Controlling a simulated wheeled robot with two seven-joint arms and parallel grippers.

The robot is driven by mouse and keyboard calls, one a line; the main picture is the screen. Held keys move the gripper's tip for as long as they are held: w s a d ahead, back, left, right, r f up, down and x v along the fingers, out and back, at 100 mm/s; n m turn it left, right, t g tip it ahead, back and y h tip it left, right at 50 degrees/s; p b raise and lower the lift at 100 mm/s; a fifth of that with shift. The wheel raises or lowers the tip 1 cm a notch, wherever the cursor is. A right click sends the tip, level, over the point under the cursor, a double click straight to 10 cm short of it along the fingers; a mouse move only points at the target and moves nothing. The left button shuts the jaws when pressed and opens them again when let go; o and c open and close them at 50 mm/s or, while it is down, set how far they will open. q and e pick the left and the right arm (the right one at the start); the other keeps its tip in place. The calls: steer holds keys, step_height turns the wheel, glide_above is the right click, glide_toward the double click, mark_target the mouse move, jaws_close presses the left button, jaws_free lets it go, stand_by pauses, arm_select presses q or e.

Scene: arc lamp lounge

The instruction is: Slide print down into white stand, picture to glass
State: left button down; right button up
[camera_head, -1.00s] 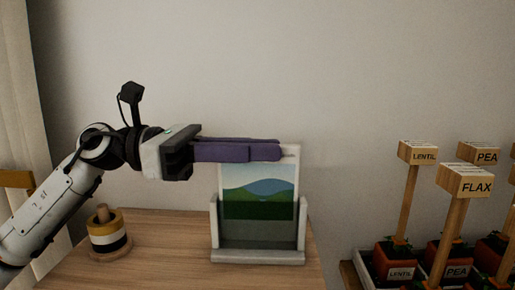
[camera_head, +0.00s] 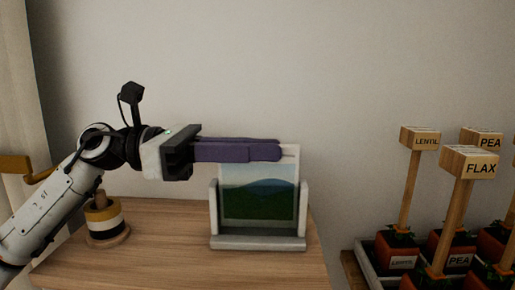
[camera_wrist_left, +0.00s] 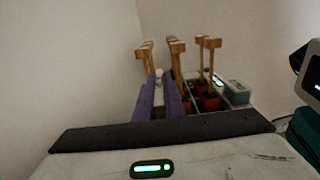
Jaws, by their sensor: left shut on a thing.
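My left gripper (camera_head: 280,151), with long purple fingers, is shut on the print (camera_head: 259,197) near its top edge. The print is upright and shows a blue hill, green ground and pale sky towards me. The white stand (camera_head: 258,243) is on the wooden table, with a side post on each side of the print. The print's lower part is between the posts and looks dulled, as if behind the stand's glass. Whether its bottom edge touches the base is hard to tell. In the left wrist view the purple fingers (camera_wrist_left: 158,100) point away. My right gripper is not in view.
A ringed black, white and yellow piece on a round wooden base (camera_head: 105,222) stands at the table's left. Potted plants with wooden label signs (camera_head: 468,163) are at the right, beyond the table. A plain wall is behind.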

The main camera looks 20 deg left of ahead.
arm_select(q)
steer(key=shift+s+f+b, duration=0.1)
steer(key=shift+f+b, duration=0.25)
steer(key=shift+f, duration=0.15)
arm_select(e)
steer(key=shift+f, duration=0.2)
